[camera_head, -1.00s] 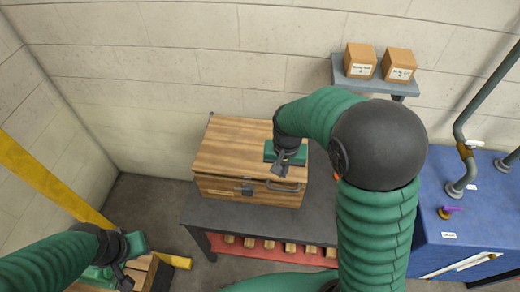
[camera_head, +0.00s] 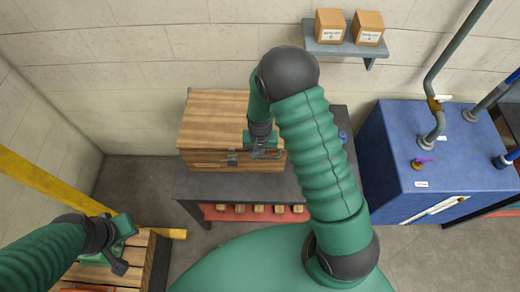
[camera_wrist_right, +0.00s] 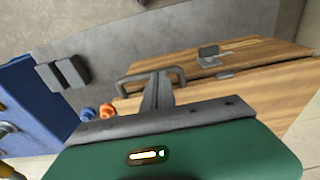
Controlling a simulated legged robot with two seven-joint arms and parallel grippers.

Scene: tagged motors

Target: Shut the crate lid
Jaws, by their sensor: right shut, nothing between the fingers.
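The wooden crate (camera_head: 230,105) stands on the grey table, with its plank lid (camera_head: 215,115) lying flat and apparently shut. A metal latch (camera_head: 232,158) is on its front; it also shows in the wrist view (camera_wrist_right: 208,55). My right gripper (camera_head: 256,147) is shut and empty at the crate's front right. In the wrist view its fingers (camera_wrist_right: 157,92) are close to the grey bar handle (camera_wrist_right: 135,80); I cannot tell whether they touch it. My left gripper (camera_head: 118,264) is at the lower left, away from the crate; its opening is unclear.
The grey table (camera_head: 190,188) has a red shelf with several small boxes below. A wooden pallet (camera_head: 140,260) is under my left gripper. A blue cabinet (camera_head: 400,165) with pipes stands right. Two boxes (camera_head: 330,25) sit on a wall shelf.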

